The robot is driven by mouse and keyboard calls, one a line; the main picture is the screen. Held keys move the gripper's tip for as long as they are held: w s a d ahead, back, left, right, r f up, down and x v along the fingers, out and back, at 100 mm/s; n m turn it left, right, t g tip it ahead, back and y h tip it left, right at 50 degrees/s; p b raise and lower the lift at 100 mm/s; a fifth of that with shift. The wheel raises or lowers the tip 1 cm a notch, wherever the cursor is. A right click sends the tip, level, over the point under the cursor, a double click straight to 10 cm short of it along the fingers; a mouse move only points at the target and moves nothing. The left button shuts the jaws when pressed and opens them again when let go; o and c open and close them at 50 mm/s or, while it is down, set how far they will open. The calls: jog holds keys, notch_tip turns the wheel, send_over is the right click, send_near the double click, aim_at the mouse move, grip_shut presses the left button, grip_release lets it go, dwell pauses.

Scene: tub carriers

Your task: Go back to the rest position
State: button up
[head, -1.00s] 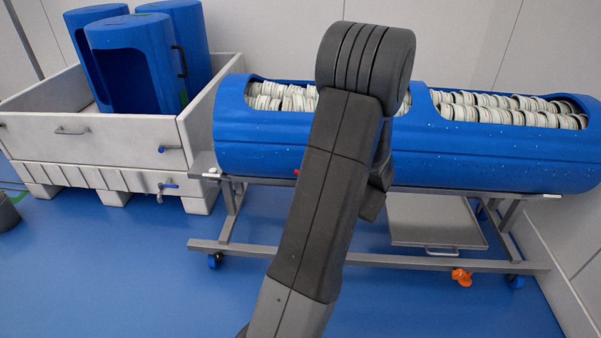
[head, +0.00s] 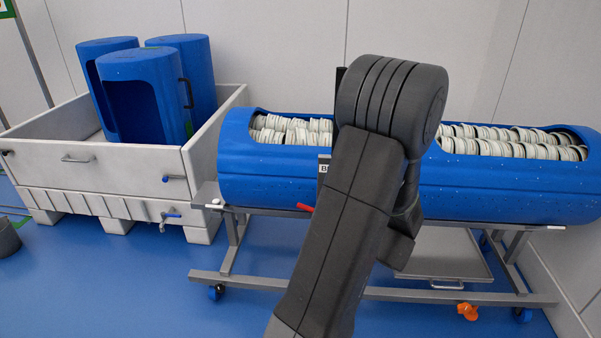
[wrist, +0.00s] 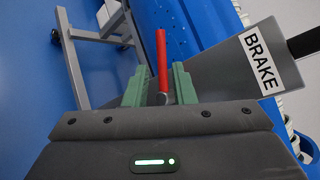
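In the wrist view my gripper (wrist: 159,86) has its two green fingers apart, with a clear gap between them. A red lever (wrist: 162,58) lies in line with that gap, and I see no finger touching it. It also shows in the head view as a small red bar (head: 305,208) in front of the blue tub. Beside it is a grey plate with a BRAKE label (wrist: 262,60), partly hidden by my arm in the head view (head: 324,170). My gripper is hidden behind my arm in the head view.
A long blue tub (head: 265,180) full of whitish discs rests on a wheeled grey frame (head: 260,282). A pale crate (head: 100,165) with several blue tubs stands at left. An orange item (head: 467,311) lies on the floor. The blue floor (head: 110,280) at front left is clear.

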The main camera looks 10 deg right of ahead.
aim_at(305, 208)
jog(key=b+x, duration=0.2)
jog(key=x, duration=1.1)
jog(key=shift+w+a+f, duration=0.15)
jog(key=shift+r, duration=0.2)
